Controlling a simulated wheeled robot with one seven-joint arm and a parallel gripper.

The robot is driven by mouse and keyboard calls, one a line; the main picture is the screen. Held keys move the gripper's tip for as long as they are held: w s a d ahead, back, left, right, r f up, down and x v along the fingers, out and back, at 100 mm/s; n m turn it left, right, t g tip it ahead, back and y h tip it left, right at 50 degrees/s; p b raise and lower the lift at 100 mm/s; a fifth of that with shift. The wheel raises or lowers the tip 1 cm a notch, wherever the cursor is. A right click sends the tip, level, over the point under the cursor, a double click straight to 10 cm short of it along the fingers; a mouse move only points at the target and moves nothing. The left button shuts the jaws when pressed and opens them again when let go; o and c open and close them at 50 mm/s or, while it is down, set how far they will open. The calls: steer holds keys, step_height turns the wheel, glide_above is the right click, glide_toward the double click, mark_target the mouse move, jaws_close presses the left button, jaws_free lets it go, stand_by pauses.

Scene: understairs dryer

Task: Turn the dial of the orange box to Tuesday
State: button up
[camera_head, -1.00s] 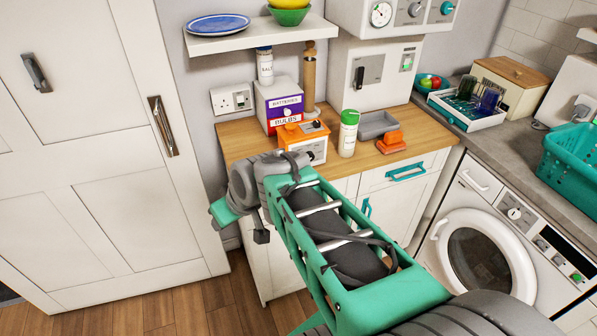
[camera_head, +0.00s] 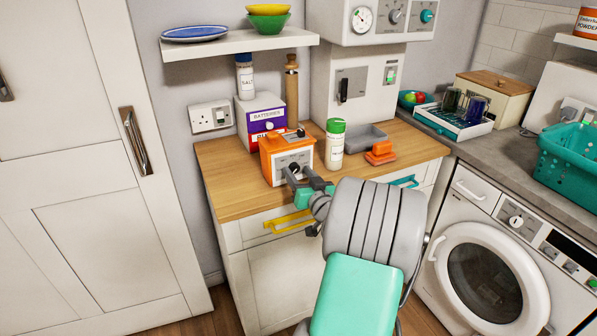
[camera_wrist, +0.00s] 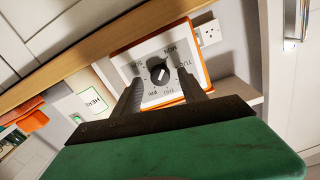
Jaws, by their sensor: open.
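The orange box (camera_head: 287,155) stands on the wooden worktop with its pale front facing me. In the wrist view the orange-rimmed box (camera_wrist: 205,72) fills the centre, tilted in the picture. Its dark round dial (camera_wrist: 159,73) has day labels around it on the white panel. The dial carries a pale mark, but the day it points to is too small to read surely. My gripper (camera_wrist: 161,79) is open, with one finger on each side of the dial and nothing held. In the head view my gripper (camera_head: 296,178) is close in front of the box; contact cannot be told.
A green-capped shaker (camera_head: 335,145) stands just right of the box. A purple and white battery box (camera_head: 262,118) is behind it. A grey tray (camera_head: 364,138) and an orange item (camera_head: 380,153) lie further right. The worktop (camera_head: 225,180) left of the box is clear.

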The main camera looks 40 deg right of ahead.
steer(key=shift+w+d, duration=0.1)
steer(key=shift+w, duration=0.2)
steer(key=shift+c, duration=0.4)
jaws_close()
